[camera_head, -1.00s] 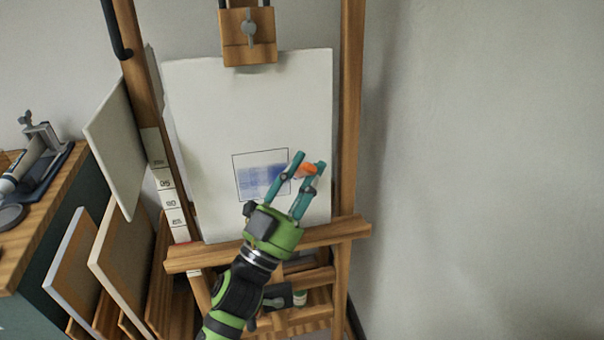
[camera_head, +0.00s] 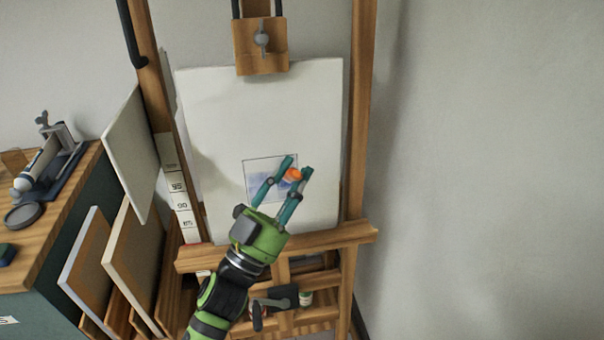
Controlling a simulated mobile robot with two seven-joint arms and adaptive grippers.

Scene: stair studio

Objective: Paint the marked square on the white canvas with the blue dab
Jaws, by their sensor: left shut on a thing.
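The white canvas (camera_head: 223,110) stands upright on the wooden easel. The marked square (camera_head: 252,169) is a thin dark outline on its lower middle, with pale blue paint inside. My left gripper (camera_head: 297,168) is in front of the canvas, over the right part of the square. It is shut on a small orange thing (camera_head: 294,175) held between its teal fingertips. The far side of this thing is hidden, so I cannot tell whether it touches the canvas. The gripper covers part of the square. My right gripper is not in view.
The easel ledge (camera_head: 330,238) runs below the canvas, and a wooden clamp (camera_head: 260,47) holds its top. Several panels (camera_head: 132,155) lean at the left beside a cabinet (camera_head: 50,235) with tools on top. The wall side at right is clear.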

